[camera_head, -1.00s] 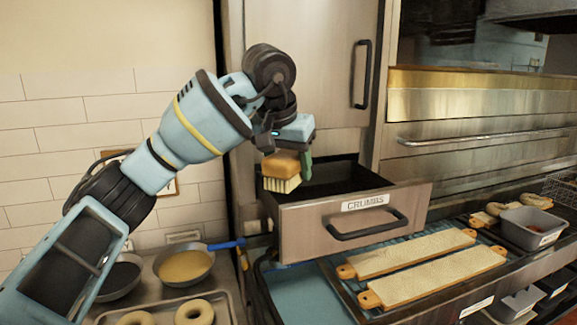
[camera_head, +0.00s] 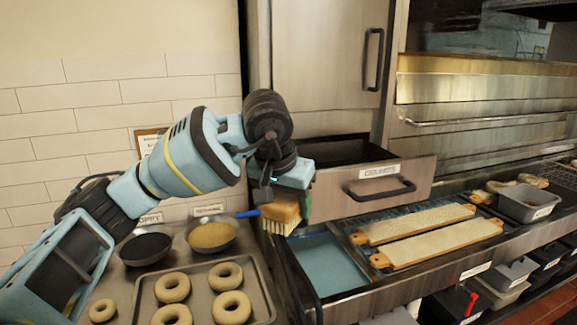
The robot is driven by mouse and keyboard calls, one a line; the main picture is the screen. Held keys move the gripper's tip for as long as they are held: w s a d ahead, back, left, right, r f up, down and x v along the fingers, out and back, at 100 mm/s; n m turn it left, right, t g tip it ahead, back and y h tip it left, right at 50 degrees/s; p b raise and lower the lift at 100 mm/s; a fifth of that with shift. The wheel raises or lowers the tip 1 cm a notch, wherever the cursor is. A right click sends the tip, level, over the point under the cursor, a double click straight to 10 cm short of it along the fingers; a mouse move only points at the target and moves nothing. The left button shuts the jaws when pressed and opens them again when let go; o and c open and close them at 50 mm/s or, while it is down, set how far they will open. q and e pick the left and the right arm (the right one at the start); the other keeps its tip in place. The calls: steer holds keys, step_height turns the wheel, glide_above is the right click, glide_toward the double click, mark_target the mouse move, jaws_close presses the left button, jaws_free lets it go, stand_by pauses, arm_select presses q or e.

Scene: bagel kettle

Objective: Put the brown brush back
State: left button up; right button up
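The brown brush (camera_head: 283,210) has an orange-brown block and pale bristles that point down. My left gripper (camera_head: 290,192) is shut on the brush and holds it in the air, in front of the left end of the open drawer. A green fingertip shows at the brush's right side. Below the brush is a blue-bottomed tray (camera_head: 328,265) that looks empty. My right gripper is not in view.
Two long boards (camera_head: 440,242) lie right of the blue-bottomed tray. A baking tray with several bagels (camera_head: 172,288) is at the lower left, with two pans (camera_head: 212,236) behind it. A grey bin (camera_head: 528,203) stands at the right.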

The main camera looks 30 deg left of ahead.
arm_select(q)
steer(key=s+d+f, duration=0.2)
steer(key=s+f, duration=0.3)
steer(key=f, duration=0.6)
steer(key=s+d+f, duration=0.3)
steer(key=s+f, duration=0.2)
steer(key=f, duration=0.7)
steer(key=s+d+f, duration=0.2)
steer(key=s+f, duration=0.3)
steer(key=f, duration=0.6)
steer(key=shift+d+f+m, duration=0.2)
steer(key=shift+d+m, duration=0.1)
steer(key=shift+m, duration=0.1)
steer(key=shift+a, duration=0.3)
steer(key=shift+w+d, duration=0.1)
steer(key=shift+w, duration=0.05)
